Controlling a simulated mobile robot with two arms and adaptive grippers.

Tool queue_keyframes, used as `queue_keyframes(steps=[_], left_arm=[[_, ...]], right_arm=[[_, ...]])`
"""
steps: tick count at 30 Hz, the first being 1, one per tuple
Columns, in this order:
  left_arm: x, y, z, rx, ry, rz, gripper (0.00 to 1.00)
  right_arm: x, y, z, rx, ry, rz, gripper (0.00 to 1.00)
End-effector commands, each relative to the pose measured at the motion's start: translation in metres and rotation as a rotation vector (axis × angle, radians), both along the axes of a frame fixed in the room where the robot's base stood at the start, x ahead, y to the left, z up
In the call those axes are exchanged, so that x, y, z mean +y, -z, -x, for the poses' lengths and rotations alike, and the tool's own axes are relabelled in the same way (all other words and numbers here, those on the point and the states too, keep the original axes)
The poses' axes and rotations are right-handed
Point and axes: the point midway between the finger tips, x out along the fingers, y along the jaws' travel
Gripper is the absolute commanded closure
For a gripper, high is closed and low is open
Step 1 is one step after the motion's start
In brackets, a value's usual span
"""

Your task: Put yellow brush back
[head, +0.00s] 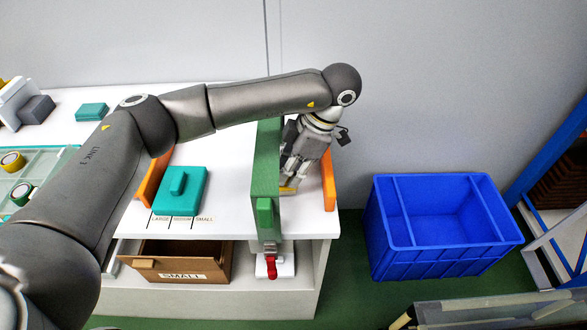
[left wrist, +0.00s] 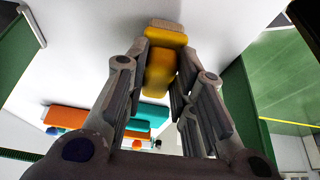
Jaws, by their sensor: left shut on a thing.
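The yellow brush (left wrist: 160,70) is between the fingers of my left gripper (left wrist: 163,85) in the left wrist view, its brownish end pointing away from the palm. In the head view, my left gripper (head: 290,178) points down just right of the green upright board (head: 266,165), over the white table's right end. A bit of the yellow brush (head: 287,188) shows at its fingertips, low near the tabletop; I cannot tell whether it touches. The gripper is shut on the brush. My right gripper is not in view.
An orange block (head: 329,181) stands close right of the gripper. A teal handled block (head: 180,190) lies left of the green board. An open drawer marked SMALL (head: 181,275) is below the tabletop. An empty blue crate (head: 440,262) stands on the floor at right.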

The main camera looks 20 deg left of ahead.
Motion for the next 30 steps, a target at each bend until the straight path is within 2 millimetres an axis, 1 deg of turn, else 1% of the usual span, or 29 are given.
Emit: queue_keyframes(steps=[1,4,12,19,20,24,30], left_arm=[[0.001,0.006,-0.001,0.000,0.002,0.000,1.00],[0.003,0.010,-0.002,-0.001,0.004,0.001,1.00],[0.004,0.011,-0.002,-0.001,0.006,0.001,1.00],[0.004,0.015,-0.002,-0.001,0.005,0.000,1.00],[0.004,0.014,-0.002,-0.002,0.005,0.001,0.73],[0.004,0.013,-0.002,-0.002,0.005,0.001,0.55],[0.004,0.013,-0.002,-0.002,0.005,0.001,0.54]], right_arm=[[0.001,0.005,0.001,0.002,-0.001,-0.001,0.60],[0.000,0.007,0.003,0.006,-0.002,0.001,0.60],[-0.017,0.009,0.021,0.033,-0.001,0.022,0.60],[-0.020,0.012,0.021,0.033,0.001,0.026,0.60],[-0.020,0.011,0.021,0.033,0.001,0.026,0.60],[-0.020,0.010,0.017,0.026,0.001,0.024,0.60],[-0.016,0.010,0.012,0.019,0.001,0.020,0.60]])
